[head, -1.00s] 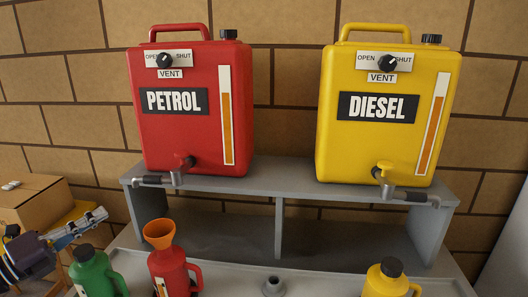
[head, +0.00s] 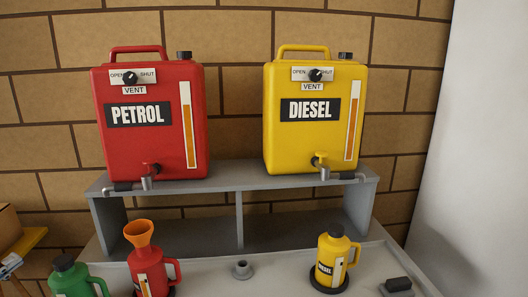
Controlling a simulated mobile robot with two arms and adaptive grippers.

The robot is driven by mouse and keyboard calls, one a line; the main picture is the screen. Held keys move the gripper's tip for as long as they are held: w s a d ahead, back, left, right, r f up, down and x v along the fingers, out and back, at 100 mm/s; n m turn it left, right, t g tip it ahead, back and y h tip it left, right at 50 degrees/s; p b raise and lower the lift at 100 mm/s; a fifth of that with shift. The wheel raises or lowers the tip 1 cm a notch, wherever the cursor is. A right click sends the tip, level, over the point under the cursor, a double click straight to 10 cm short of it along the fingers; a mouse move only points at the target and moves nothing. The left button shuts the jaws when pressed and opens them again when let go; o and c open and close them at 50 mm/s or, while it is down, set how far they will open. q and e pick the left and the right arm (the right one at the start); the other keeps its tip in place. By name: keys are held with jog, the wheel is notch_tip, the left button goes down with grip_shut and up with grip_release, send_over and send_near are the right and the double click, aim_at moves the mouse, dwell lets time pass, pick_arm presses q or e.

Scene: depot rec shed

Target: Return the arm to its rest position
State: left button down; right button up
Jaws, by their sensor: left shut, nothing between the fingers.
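My left gripper (head: 10,266) shows only in part at the left edge, low down. Its fingers are shut and empty, apart from the bottles and the cans. The rest of my left arm is mostly out of view. My right gripper is not in view. The red PETROL can (head: 150,145) and the yellow DIESEL can (head: 314,135) stand upright on a grey shelf (head: 225,181), each with a vent knob and a tap.
A red bottle (head: 146,270) with an orange funnel (head: 138,234), a green bottle (head: 70,280) and a yellow diesel bottle (head: 331,256) stand before the shelf. A cardboard box (head: 8,226) is at left. A white wall (head: 470,150) bounds the right.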

pick_arm(q)
jog(key=d+f+n+y, duration=0.1)
jog(key=f+n+y, duration=0.2)
jog(key=f+n, duration=0.1)
jog(key=w+d+f+n+g+y, duration=0.1)
jog(key=f+n+y, duration=0.3)
jog(key=f+n, duration=0.1)
jog(key=f+n+y, duration=0.3)
jog(key=f+n, duration=0.1)
jog(key=n, duration=0.2)
jog(key=shift+w+d+f+g+y, duration=0.25)
jog(key=shift+d+f+g+y, duration=0.05)
jog(key=shift+d+f+g, duration=0.1)
jog(key=s+d+f+n+g+h, duration=0.1)
jog(key=s+d+f+n+g, duration=0.4)
jog(key=d+f, duration=0.35)
jog(key=s+d+f+n+g, duration=0.4)
jog(key=s+d+f, duration=0.3)
jog(key=d+f, duration=0.15)
jog(key=s+d+f+g+h, duration=0.1)
jog(key=s+d+g+h, duration=0.25)
jog(key=s+d, duration=0.8)
notch_tip(320, 180, down, 25)
jog(key=d+g, duration=0.2)
jog(key=s+a+f+g, duration=0.1)
jog(key=s+a+f, duration=0.2)
jog(key=s+f, duration=1.4)
jog(key=shift+s+a+p, duration=0.15)
jog(key=shift+s+p, duration=0.15)
jog(key=shift+p, duration=0.05)
